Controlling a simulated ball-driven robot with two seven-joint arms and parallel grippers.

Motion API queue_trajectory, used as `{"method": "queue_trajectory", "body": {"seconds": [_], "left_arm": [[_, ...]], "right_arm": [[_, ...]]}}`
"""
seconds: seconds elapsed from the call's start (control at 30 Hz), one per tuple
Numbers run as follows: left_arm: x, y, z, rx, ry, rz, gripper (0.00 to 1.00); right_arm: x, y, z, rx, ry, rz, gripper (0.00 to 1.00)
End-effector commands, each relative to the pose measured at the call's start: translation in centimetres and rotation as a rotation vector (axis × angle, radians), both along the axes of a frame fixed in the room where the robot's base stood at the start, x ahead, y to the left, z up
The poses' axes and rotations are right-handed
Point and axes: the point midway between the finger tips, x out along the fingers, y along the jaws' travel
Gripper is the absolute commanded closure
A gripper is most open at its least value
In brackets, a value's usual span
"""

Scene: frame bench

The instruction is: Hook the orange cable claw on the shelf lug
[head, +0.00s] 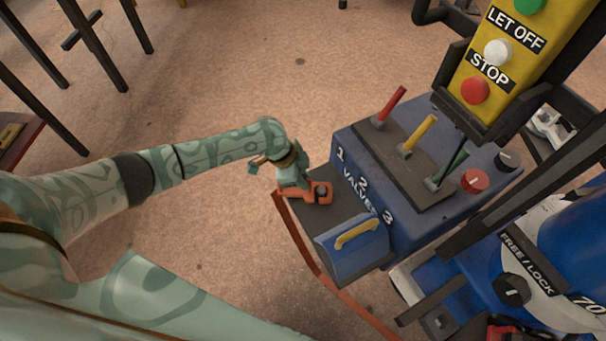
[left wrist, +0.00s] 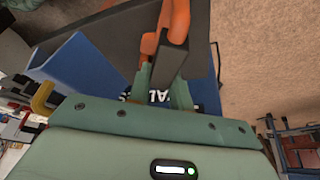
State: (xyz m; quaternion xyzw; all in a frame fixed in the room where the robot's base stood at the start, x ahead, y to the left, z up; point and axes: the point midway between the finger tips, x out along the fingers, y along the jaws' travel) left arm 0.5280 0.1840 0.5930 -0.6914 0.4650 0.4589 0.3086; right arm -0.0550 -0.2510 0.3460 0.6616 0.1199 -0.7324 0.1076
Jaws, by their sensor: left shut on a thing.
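The orange cable claw (head: 322,200) is at the left end of the dark shelf (head: 345,213) on the blue valve box. A small dark round piece, seemingly the shelf lug (head: 321,190), shows within the claw's outline; I cannot tell whether the claw is seated on it. The orange cable (head: 303,243) runs from the claw down to the lower right. My left gripper (head: 303,184) is shut on the claw from its left side. In the left wrist view, the gripper's fingers (left wrist: 162,84) hold a dark part below the orange claw (left wrist: 178,20). My right gripper is not in view.
The blue valve box (head: 378,190) carries red, yellow and green levers. A blue flap with a yellow handle (head: 356,233) stands at the shelf's near side. A yellow button panel (head: 500,60) rises at upper right. Open floor (head: 230,90) lies to the left.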

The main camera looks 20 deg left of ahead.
Motion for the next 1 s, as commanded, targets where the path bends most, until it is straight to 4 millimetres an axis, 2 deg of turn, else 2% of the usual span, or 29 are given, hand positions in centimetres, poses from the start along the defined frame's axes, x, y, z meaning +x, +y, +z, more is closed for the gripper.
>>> {"method": "queue_trajectory", "body": {"seconds": [0.17, 0.2, 0.27, 0.53, 0.67, 0.77, 1.0], "left_arm": [[0.1, -0.1, 0.2, -0.002, -0.003, 0.001, 1.00], [0.1, -0.1, 0.2, -0.002, -0.003, 0.001, 0.71], [0.1, -0.1, 0.2, -0.002, -0.003, 0.001, 0.54], [-0.1, 0.0, 0.0, 0.001, 0.001, 0.000, 0.54], [-0.1, 0.3, 1.1, 0.000, -0.002, 0.001, 0.54], [-0.3, 1.0, 3.1, 0.000, -0.006, 0.000, 0.54], [-1.2, 3.4, 9.5, 0.000, -0.010, 0.002, 0.54]], "right_arm": [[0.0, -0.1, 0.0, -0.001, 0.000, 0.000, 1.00], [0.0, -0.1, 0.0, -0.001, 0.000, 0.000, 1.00], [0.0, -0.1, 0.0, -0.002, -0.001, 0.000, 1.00], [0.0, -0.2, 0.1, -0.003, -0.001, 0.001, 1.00], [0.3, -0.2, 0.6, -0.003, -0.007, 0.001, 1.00], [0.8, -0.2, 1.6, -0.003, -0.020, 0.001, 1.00], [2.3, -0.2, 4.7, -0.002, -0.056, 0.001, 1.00]]}}
